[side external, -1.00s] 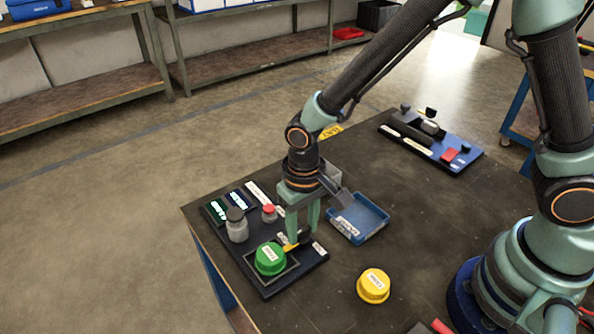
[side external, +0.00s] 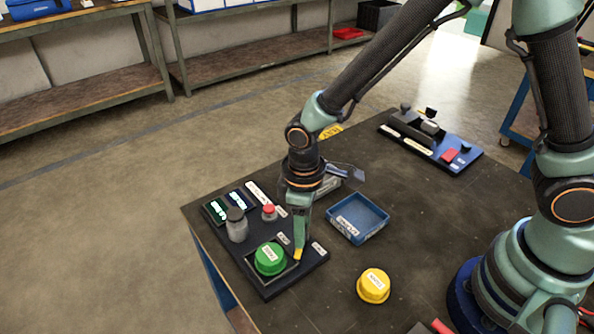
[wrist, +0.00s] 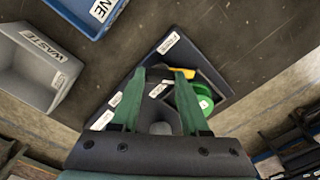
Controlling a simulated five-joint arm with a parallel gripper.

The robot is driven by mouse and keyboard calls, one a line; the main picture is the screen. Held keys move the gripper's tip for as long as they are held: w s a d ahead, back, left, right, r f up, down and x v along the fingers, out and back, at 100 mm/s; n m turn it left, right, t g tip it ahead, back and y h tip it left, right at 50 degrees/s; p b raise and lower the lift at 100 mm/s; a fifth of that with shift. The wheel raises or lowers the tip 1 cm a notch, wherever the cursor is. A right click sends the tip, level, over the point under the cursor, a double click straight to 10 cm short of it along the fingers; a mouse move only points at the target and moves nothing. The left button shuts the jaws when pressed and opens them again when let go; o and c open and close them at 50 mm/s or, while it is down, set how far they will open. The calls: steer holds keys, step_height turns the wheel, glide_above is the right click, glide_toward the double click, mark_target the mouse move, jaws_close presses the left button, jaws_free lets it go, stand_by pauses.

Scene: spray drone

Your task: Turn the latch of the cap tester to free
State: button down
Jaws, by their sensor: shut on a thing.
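The cap tester is a dark board (side external: 262,284) at the table's near corner. A green cap (side external: 269,259) sits in its square nest and also shows in the wrist view (wrist: 201,100). The latch has a yellow handle (side external: 298,254), beside the nest's right side. My gripper (side external: 300,247) points down over the board and is shut on the latch handle. In the wrist view the yellow handle (wrist: 188,72) shows at my fingertips (wrist: 162,74). My fingers hide the latch pivot in the side view. Small white labels (side external: 319,248) lie near the latch, too blurred to read surely.
A grey bottle (side external: 237,227) and a red button (side external: 269,213) stand on the board behind the cap. A blue tray (side external: 372,231) and a yellow cap (side external: 373,286) are to the right. A grey waste bin (wrist: 35,70) shows in the wrist view.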

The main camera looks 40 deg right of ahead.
steer(key=n, duration=0.5)
steer(key=shift+n, duration=2.5)
steer(key=shift+c, duration=2)
jaws_free()
step_height(320, 180, up, 12)
steer(key=shift+r, duration=0.1)
